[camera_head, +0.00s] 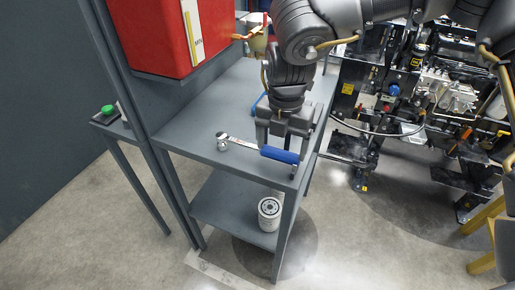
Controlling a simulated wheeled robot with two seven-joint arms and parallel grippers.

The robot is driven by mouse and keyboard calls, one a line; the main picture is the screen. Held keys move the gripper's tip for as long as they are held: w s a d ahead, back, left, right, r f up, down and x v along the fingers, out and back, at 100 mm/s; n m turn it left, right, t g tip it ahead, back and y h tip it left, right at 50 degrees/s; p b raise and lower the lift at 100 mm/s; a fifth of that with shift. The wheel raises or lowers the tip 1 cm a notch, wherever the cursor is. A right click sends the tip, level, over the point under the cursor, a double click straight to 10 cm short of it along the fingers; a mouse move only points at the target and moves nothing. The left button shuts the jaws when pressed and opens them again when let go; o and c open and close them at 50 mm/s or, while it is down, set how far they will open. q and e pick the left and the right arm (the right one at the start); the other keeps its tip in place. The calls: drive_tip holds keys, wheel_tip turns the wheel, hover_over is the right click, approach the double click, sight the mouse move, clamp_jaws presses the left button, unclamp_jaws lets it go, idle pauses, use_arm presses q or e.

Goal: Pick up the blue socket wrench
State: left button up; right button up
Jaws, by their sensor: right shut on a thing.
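The blue socket wrench (279,155) is at the front right of the grey shelf's top. Its handle is blue, and its chrome shaft and head (223,141) point to the left. My right gripper (282,151) reaches down from above and is shut on the wrench's blue handle. I cannot tell whether the wrench still touches the shelf top. The fingers hide part of the area behind the handle. My left gripper is not in view.
The grey shelf (200,118) carries a red box (155,35) higher up. A white filter canister (269,209) stands on its lower board. A small side stand at left holds a green button (107,109). A diesel engine (440,95) fills the right.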

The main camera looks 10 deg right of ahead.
drive_tip(key=c, duration=0.4)
drive_tip(key=shift+r, duration=0.55)
wheel_tip(320, 180, up, 2)
drive_tip(key=shift+r, duration=0.2)
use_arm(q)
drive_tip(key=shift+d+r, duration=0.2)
use_arm(e)
drive_tip(key=s+d+r, duration=0.2)
drive_tip(key=d+r, duration=0.1)
drive_tip(key=d, duration=0.1)
drive_tip(key=s+d+r, duration=0.3)
drive_tip(key=d, duration=0.1)
drive_tip(key=s+d+r, duration=0.2)
drive_tip(key=d+r, duration=0.1)
drive_tip(key=shift+s+d+r, duration=0.25)
drive_tip(key=shift+d+r, duration=0.05)
drive_tip(key=shift+d, duration=0.1)
